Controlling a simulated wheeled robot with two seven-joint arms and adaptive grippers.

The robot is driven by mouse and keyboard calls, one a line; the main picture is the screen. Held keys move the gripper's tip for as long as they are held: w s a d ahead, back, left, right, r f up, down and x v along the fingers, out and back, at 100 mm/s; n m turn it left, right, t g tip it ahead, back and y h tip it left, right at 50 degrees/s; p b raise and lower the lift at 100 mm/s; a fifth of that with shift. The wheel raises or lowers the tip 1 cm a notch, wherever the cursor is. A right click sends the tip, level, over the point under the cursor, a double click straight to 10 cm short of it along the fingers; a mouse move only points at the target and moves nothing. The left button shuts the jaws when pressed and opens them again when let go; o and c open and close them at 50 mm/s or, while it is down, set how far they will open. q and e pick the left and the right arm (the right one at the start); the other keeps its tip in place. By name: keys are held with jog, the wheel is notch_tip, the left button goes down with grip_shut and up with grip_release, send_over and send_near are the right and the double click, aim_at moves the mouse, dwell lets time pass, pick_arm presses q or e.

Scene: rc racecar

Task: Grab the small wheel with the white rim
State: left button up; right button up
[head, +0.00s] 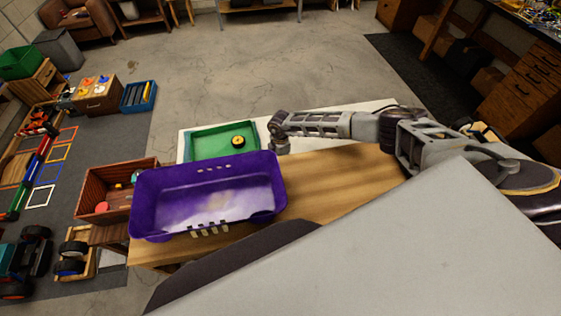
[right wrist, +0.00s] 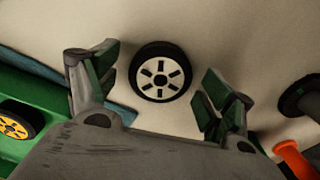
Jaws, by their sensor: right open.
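In the right wrist view, the small black wheel with the white rim (right wrist: 160,80) lies flat on a pale surface. My right gripper (right wrist: 158,68) is open, with one finger on each side of the wheel. Gaps show between the fingers and the tyre, so the gripper holds nothing. In the head view, my right gripper (head: 278,138) points down beside the right edge of the green tray. I cannot make out the white-rimmed wheel in the head view. My left gripper is not in view.
The green tray (head: 190,150) holds a yellow-rimmed wheel (head: 238,141). A purple bin (head: 160,210) stands in front of it on the wooden table (head: 330,185). In the right wrist view, a dark object (right wrist: 302,95) and an orange one (right wrist: 293,158) lie to the right.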

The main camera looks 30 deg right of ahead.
jog(key=shift+c, duration=0.5)
jog(key=c, duration=1)
jog(key=shift+r, duration=0.2)
jog(key=shift+r+b, duration=0.55)
jog(key=shift+r, duration=4.3)
